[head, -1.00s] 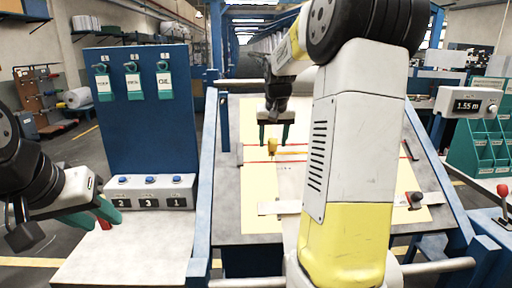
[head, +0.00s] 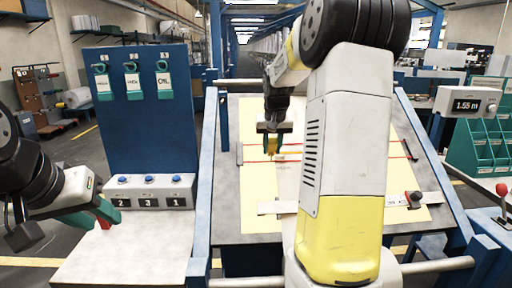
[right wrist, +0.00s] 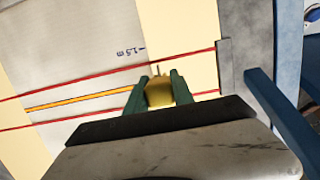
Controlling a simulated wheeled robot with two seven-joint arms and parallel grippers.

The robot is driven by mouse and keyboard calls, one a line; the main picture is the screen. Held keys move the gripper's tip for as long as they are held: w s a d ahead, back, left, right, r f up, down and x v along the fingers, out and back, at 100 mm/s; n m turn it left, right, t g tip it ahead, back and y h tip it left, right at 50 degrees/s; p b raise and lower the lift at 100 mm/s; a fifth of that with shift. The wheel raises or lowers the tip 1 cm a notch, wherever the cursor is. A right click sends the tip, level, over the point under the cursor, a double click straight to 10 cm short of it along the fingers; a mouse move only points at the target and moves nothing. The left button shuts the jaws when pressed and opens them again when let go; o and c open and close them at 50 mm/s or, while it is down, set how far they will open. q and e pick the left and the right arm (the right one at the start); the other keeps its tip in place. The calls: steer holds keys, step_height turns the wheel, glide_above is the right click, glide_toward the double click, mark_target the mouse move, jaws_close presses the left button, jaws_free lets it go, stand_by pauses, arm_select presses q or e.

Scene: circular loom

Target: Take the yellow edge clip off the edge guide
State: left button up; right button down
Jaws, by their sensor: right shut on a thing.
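The yellow edge clip (right wrist: 158,92) is between the green fingers of my right gripper (right wrist: 155,92). In the head view the clip (head: 271,147) shows at the tips of my right gripper (head: 272,145), over the red lines on the sloped table. My right gripper is shut on the clip. Whether the clip still touches what lies beneath it cannot be told. A grey strip (right wrist: 230,65) at the sheet's edge may be the edge guide; I cannot be sure. My left gripper (head: 97,212) is at the left, by a red thing (head: 104,212); its jaw state is unclear.
The sloped table (head: 228,205) bears a cream sheet with red lines and a pale bar (head: 276,208). A blue panel (head: 140,70) with tags and a numbered button box (head: 150,190) stand left. A display reading 1.55 m (head: 468,104) stands right.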

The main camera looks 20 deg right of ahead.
mark_target(273, 143)
steer(key=shift+s+r, duration=0.15)
steer(key=shift+r, duration=0.1)
steer(key=shift+s+a+r, duration=0.1)
steer(key=shift+s+r, duration=0.1)
steer(key=shift+r, duration=0.05)
steer(key=shift+s+v, duration=0.15)
steer(key=shift+v, duration=0.8)
steer(key=shift+s+v, duration=0.2)
steer(key=shift+v, duration=0.75)
steer(key=shift+a+f, duration=0.1)
steer(key=shift+f, duration=0.1)
steer(key=shift+s, duration=0.1)
